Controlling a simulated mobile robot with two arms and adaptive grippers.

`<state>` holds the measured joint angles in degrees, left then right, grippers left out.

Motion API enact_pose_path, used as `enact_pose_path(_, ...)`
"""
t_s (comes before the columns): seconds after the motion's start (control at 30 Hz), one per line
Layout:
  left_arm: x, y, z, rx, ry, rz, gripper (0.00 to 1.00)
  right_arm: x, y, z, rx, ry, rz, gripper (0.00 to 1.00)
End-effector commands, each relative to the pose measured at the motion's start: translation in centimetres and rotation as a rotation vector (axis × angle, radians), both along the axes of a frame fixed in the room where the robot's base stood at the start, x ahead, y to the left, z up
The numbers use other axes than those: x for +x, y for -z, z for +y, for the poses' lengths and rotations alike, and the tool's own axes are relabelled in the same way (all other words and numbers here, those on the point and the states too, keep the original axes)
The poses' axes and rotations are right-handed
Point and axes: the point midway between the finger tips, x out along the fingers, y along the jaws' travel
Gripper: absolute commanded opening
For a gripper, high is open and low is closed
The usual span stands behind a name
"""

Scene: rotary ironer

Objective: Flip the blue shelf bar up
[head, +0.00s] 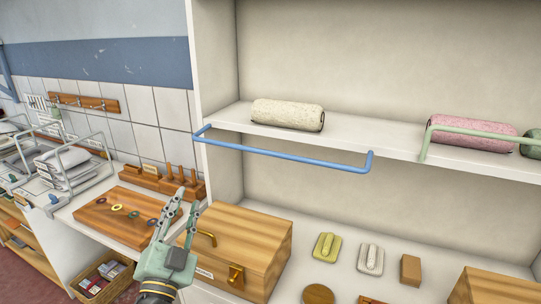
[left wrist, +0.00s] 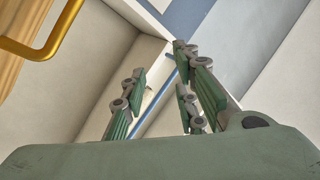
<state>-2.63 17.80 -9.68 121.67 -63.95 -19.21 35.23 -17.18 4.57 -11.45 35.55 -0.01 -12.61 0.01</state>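The blue shelf bar (head: 285,156) is a thin U-shaped rail along the front of the white upper shelf (head: 375,138). It is folded down, sticking out in front of and slightly below the shelf edge. A cream roll (head: 287,115) lies on the shelf behind it. My left gripper (head: 188,199) is in front of the unit, below and left of the bar, fingers pointing up, open and empty. In the left wrist view, the blue bar (left wrist: 152,112) shows beyond the spread fingers (left wrist: 158,95), apart from them. My right gripper is not in view.
A green bar (head: 470,130) stands raised before a pink roll (head: 478,133) at right. A wooden box with a brass handle (head: 240,240) sits below the blue bar, close to my left gripper. A pegged wooden rack (head: 160,183) stands left. The space before the bar is clear.

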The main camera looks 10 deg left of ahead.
Motion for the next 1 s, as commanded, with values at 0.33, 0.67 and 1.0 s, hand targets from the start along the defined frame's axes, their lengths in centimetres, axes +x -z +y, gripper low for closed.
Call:
enact_pose_path(0.33, -0.3, -10.1, -12.4, 0.722, 0.357, -0.297, 0.28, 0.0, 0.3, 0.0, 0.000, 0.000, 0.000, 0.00)
enact_pose_path(0.67, 1.7, -9.5, -13.9, 0.923, 0.384, -0.234, 0.28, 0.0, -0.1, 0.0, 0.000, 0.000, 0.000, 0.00)
enact_pose_path(1.0, 5.4, -10.9, -17.3, 0.922, 0.383, -0.235, 0.28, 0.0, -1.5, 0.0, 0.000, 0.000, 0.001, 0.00)
